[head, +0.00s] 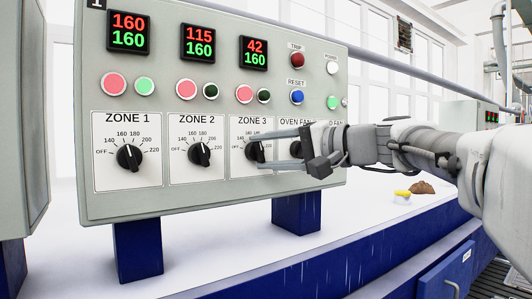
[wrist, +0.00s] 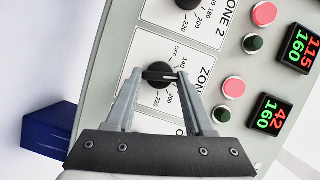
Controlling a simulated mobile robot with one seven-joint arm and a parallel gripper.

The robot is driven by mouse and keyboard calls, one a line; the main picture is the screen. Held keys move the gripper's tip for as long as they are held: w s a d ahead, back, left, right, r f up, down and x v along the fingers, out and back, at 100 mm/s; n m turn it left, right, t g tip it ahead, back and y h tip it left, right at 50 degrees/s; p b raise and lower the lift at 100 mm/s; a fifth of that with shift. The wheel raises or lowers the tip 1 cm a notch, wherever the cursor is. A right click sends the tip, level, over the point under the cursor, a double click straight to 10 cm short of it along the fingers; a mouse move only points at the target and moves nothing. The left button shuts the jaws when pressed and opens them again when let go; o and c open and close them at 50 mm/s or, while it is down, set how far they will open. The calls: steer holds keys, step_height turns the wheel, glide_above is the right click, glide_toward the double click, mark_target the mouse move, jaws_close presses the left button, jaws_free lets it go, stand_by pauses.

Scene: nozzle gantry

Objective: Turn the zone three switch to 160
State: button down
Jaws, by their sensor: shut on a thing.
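The zone three switch (head: 255,152) is a black knob on a white plate marked ZONE 3, with a dial from OFF to 220. It also shows in the wrist view (wrist: 160,75), where the panel appears turned on its side. My gripper (head: 278,150) reaches in from the right, its two grey fingers on the knob. In the wrist view, my gripper (wrist: 161,73) has a fingertip on either side of the knob's bar. The bar's white mark points toward the upper scale, past 140. The exact number there is hidden by a finger.
The zone three display (head: 254,52) reads 42 in red above 160 in green. The zone 1 knob (head: 129,156) and zone 2 knob (head: 199,153) are to the left. My gripper partly covers the oven fan plate (head: 290,124) to the right.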

steer(key=shift+c, duration=1.4)
jaws_free()
steer(key=shift+d, duration=0.1)
steer(key=b+v, duration=0.1)
steer(key=v, duration=1.6)
steer(key=shift+s, duration=0.15)
steer(key=s+f+n+g+h, duration=0.1)
steer(key=s+f+h, duration=0.3)
steer(key=f, duration=0.8)
steer(key=s+f+n+g+h, duration=0.1)
steer(key=s+f+h, duration=0.4)
steer(key=f, duration=0.7)
steer(key=s+f+n+g+h, duration=0.1)
steer(key=s+f+h, duration=0.4)
steer(key=f, duration=0.7)
steer(key=shift+s+a+f+n+g, duration=0.2)
steer(key=shift+s+a+n+g, duration=0.25)
steer(key=shift+s, duration=0.35)
